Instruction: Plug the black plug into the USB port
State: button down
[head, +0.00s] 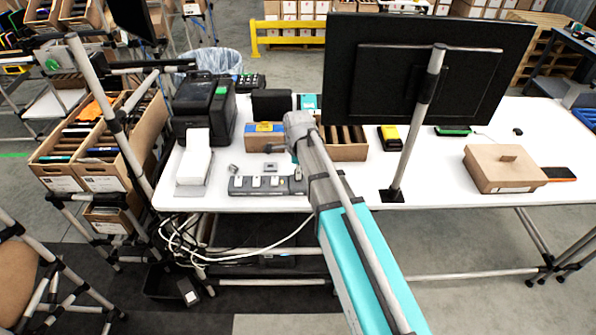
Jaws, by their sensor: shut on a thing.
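My arm reaches up from the bottom of the head view over the white table. My gripper (295,154) points down past the arm's end, near the right end of a grey power strip (243,185). Only a small part of the gripper shows. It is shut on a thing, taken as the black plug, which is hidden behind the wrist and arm. The grey strip lies along the front edge of the table and carries several white blocks. The USB port is too small or too hidden to make out. Whether the plug touches a port cannot be seen.
A black printer (205,108) with white paper stands left. An open brown carton (345,150) stands just right of the wrist. A monitor (420,70) on a pole (412,140) rises to the right. A closed carton (503,170) lies farther right. White cables hang below the front edge.

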jog(key=shift+f+b, duration=0.5)
jog(key=shift+c, duration=2.3)
grip_release()
jog(key=shift+r, duration=0.2)
